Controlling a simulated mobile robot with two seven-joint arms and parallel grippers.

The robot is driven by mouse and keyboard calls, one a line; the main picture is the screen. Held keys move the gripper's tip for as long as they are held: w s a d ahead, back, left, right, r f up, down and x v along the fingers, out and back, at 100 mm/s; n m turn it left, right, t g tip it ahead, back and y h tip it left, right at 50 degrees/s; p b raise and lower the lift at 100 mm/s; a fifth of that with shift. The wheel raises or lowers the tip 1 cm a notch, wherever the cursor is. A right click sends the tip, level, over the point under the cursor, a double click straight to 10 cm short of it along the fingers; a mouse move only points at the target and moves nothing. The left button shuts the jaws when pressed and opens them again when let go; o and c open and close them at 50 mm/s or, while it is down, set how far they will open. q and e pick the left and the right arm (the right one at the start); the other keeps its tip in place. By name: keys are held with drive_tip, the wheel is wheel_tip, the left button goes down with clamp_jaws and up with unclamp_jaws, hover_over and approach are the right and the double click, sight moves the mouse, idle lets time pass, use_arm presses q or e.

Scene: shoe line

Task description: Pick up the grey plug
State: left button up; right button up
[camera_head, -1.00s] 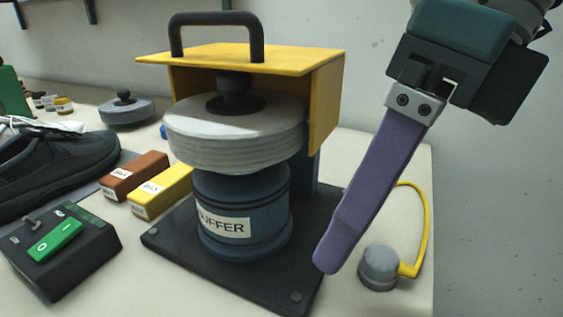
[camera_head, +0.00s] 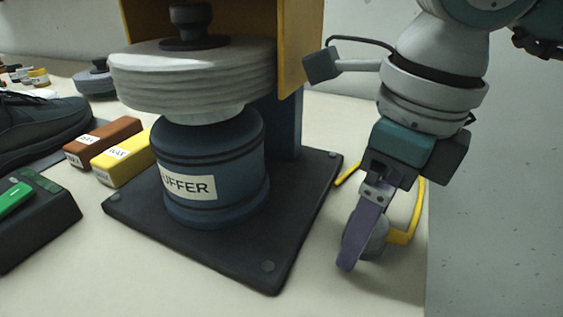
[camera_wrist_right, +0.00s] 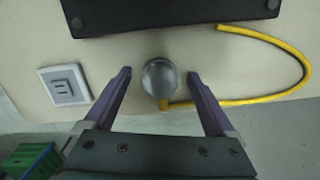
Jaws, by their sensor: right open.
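The grey plug (camera_head: 377,240) is at the right end of the table, with a yellow cord running from it. In the head view my right gripper (camera_head: 350,262) points down at it, and a purple finger hides part of the plug. In the right wrist view the round grey plug (camera_wrist_right: 159,78) lies between the two open purple fingers (camera_wrist_right: 160,75), with a gap on each side. The fingers do not visibly touch it. My left gripper is not in view.
The buffer (camera_head: 215,170) on its dark base plate (camera_head: 250,262) stands left of the plug. The yellow cord (camera_wrist_right: 285,50) curves to the right in the wrist view. A socket plate (camera_wrist_right: 64,86) is left of the fingers. The table edge is close by.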

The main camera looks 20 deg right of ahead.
drive_tip(key=shift+c, duration=0.2)
drive_tip(key=c, duration=1.4)
drive_tip(key=shift+r, duration=0.1)
